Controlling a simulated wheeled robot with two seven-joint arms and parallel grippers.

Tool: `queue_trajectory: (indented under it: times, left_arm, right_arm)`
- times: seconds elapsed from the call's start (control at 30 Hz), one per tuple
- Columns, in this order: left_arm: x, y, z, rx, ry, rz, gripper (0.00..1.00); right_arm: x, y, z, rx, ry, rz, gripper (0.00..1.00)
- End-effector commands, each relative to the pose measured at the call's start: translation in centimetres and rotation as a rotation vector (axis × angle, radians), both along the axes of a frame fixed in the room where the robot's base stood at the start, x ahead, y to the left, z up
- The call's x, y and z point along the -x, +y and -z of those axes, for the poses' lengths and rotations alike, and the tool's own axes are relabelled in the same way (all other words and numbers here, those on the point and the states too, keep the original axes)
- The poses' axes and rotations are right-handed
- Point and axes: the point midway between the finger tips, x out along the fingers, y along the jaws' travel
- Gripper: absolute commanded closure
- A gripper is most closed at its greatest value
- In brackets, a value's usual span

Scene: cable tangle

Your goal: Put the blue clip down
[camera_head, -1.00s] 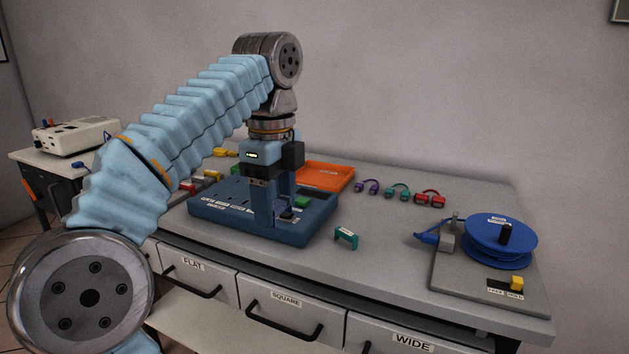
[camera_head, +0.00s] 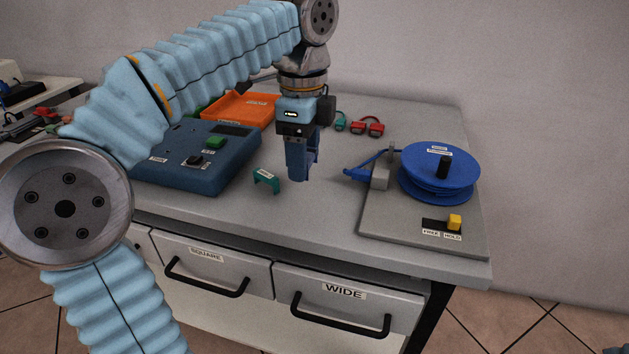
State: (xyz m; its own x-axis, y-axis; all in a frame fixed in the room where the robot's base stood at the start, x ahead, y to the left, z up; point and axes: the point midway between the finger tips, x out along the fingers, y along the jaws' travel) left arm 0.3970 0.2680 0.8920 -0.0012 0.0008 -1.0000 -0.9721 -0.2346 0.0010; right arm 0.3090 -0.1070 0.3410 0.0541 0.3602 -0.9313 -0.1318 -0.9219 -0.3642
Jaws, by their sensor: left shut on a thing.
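My left gripper (camera_head: 300,176) points down over the grey bench top, to the right of the green clip. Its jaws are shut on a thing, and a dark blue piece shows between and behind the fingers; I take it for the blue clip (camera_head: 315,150). The fingers hide most of it, so its shape is unclear. The gripper appears a little above the bench, but the exact gap cannot be told.
A green clip (camera_head: 266,175) stands left of the gripper, near a blue box (camera_head: 180,178). An orange tray (camera_head: 238,107) and red connectors (camera_head: 368,130) lie behind. A blue cable reel (camera_head: 438,180) stands right on a grey base (camera_head: 385,225). Bench space in front is clear.

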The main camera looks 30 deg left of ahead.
Motion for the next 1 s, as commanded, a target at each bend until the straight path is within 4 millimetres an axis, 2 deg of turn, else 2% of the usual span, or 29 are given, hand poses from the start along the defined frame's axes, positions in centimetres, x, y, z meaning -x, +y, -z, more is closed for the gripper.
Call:
queue_trajectory:
  times: [0.03,0.23,0.3,0.47,0.87,0.9,1.0]
  left_arm:
    - [-0.3,-0.5,0.8,0.0,0.001,0.003,0.73]
    - [-0.9,-1.6,2.2,0.0,0.0,0.002,0.73]
    - [-1.2,-2.0,3.2,0.0,0.001,0.001,0.73]
    - [-1.1,-1.9,5.4,0.0,0.0,0.0,0.73]
    - [-1.1,-1.9,6.1,0.001,-0.001,0.0,0.73]
    - [-1.1,-1.9,6.0,0.001,-0.002,0.0,0.37]
    - [-1.1,-1.9,5.9,0.001,-0.001,0.0,0.21]
  right_arm:
    - [0.0,0.0,0.2,0.0,0.0,0.0,0.57]
    - [0.0,0.0,0.4,0.0,-0.001,0.001,0.57]
    - [0.0,0.0,0.6,0.001,0.0,0.001,0.57]
    - [0.0,0.0,0.9,0.001,0.0,0.001,0.57]
    - [0.0,0.0,1.1,0.001,-0.001,0.003,0.57]
    - [0.0,0.0,1.0,0.001,-0.001,0.003,0.57]
    - [0.0,-0.1,1.0,0.001,-0.001,0.003,0.57]
